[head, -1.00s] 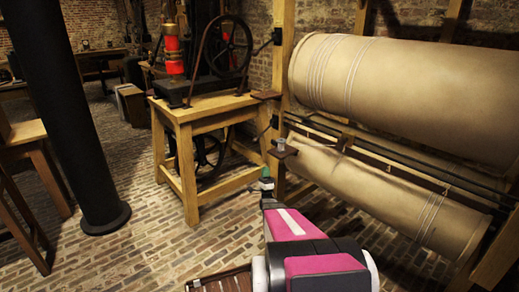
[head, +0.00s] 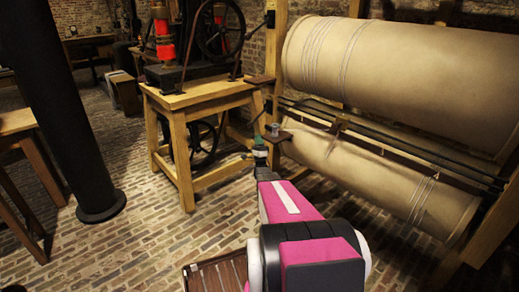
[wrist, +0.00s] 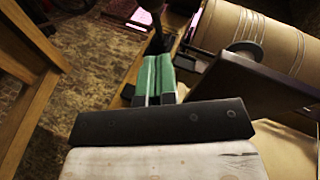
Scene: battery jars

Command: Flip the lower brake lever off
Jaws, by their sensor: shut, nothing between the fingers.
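The lower brake lever is a small dark part (head: 268,106) on the wooden post, below a similar upper dark lever (head: 270,18) in the head view. My gripper (head: 260,150) is low in front of the post, below the lower lever in the picture. In the wrist view my gripper's green fingers (wrist: 157,62) are together with nothing held. A dark upright part (wrist: 157,34), seemingly the lower lever, stands just beyond the fingertips. Whether they touch cannot be told. The lever's base is partly hidden behind the fingers.
A brown wooden ledge (wrist: 270,98) lies close on the right of my fingers, with a round grey metal piece (wrist: 246,51) near it. Large cloth-covered rollers (head: 400,80) fill the right. A wooden stand (head: 205,98) with a wheel machine is left. Brick floor (head: 150,240) is open.

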